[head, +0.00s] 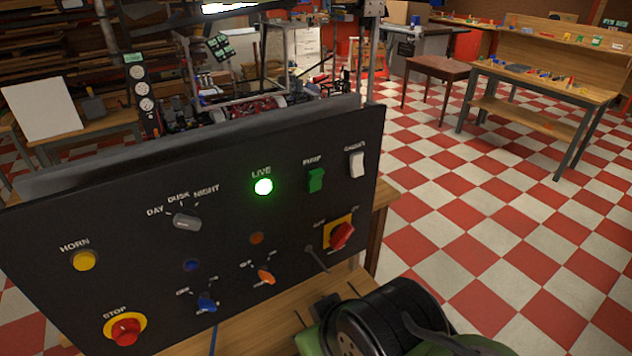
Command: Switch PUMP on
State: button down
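A dark control panel (120,225) stands on a wooden bench in the head view, facing me and slightly turned. The PUMP switch (316,180) is a green rocker in the upper right of the panel, under its label. I cannot tell from its tilt whether it is on or off. Left of it, the LIVE lamp (263,186) glows green. Right of it is a white rocker (356,164) with a blurred label. My green and black arm shows at the bottom right, in front of the bench and apart from the PUMP switch. My gripper's fingers are not visible.
The panel also carries a yellow HORN button (84,261), a red STOP button (125,331), a grey DAY/DUSK/NIGHT selector (187,222), blue and orange knobs, and a red rotary handle (342,235). Open checkered floor (450,215) lies to the right.

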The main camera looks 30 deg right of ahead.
aim_at(314, 180)
jog(key=k+l+u, duration=0.2)
jog(key=u, duration=0.2)
jog(key=k+l+u, duration=0.2)
jog(key=u, duration=0.2)
jog(key=k+l+u, duration=0.2)
jog(key=u, duration=0.2)
jog(key=k, duration=0.05)
